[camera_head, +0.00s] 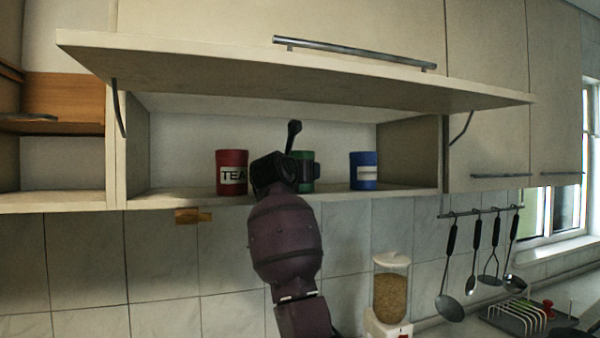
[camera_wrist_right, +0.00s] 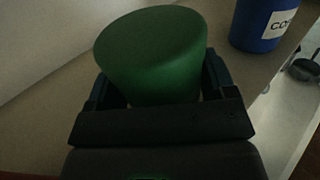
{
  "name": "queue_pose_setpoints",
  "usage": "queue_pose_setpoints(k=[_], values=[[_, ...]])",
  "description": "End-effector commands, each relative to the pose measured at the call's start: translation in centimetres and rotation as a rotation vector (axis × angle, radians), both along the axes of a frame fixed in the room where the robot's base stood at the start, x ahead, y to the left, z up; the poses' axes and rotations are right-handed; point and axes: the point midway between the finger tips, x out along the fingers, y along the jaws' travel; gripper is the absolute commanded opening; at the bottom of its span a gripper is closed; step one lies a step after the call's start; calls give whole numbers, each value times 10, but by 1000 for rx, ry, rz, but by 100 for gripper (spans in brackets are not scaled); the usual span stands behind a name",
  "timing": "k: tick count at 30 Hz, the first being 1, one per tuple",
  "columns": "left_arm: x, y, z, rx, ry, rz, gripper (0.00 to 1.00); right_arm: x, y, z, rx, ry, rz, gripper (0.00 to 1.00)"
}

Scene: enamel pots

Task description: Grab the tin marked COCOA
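A green tin (camera_head: 304,172) stands on the cupboard shelf, partly hidden behind my right gripper (camera_head: 296,168). In the right wrist view the green tin (camera_wrist_right: 155,55) lies between the two fingers of that gripper (camera_wrist_right: 162,88), one on each side. I cannot tell whether the fingers press on it, and its label is not visible. A blue tin (camera_head: 363,171) stands apart to the right. In the right wrist view the blue tin's (camera_wrist_right: 258,28) white label shows "CO", with the rest cut off. A red tin (camera_head: 231,172) at the left reads "TEA". My left gripper is not in view.
The cupboard flap (camera_head: 290,75) is raised above the shelf (camera_head: 400,191). Side walls bound the compartment left and right. Below are a grain dispenser (camera_head: 391,292), hanging utensils (camera_head: 480,255) and a dish rack (camera_head: 515,316). The shelf is clear between the green and blue tins.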

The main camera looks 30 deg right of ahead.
Motion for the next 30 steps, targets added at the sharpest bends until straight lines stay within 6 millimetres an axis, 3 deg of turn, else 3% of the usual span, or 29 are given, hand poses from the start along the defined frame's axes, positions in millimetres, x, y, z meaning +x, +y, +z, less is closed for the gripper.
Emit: queue_pose_setpoints(k=[3, 10, 16, 22, 30], values=[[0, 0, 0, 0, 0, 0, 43, 0, 0, 1, -1, -1, 0, 47], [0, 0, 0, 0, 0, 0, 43, 0, 0, 2, -1, -2, 0, 47], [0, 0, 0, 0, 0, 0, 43, -1, 1, 19, 0, -5, 2, 47], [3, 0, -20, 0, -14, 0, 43, -29, 8, 10, 1, -6, 2, 47], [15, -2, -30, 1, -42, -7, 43, -98, 25, 13, 0, -7, 2, 47]])
